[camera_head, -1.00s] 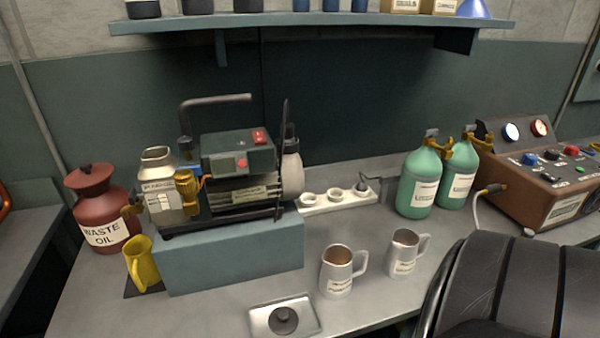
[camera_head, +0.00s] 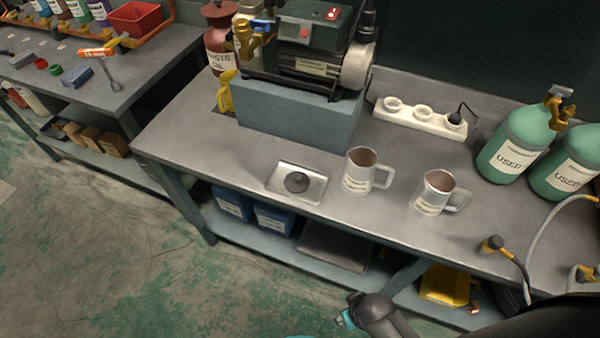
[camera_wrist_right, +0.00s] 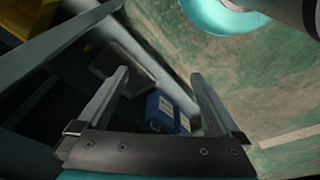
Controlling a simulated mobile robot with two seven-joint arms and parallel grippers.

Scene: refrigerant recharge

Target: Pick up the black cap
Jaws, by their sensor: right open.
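The black cap (camera_head: 297,182), small and round with a knob, lies on a square metal tray (camera_head: 312,197) near the front edge of the workbench in the head view. My right gripper (camera_wrist_right: 160,76) is open and empty in the right wrist view. Its two grey fingers are apart, below the bench top, with the lower shelf and the green floor behind them. The cap does not show in the right wrist view. A dark and teal part of my arm shows at the bottom of the head view. My left gripper is not in view.
Green cylinders (camera_head: 515,143) stand at the right. Blue boxes (camera_head: 273,220) sit on the lower shelf. The bench in front of the tray is clear.

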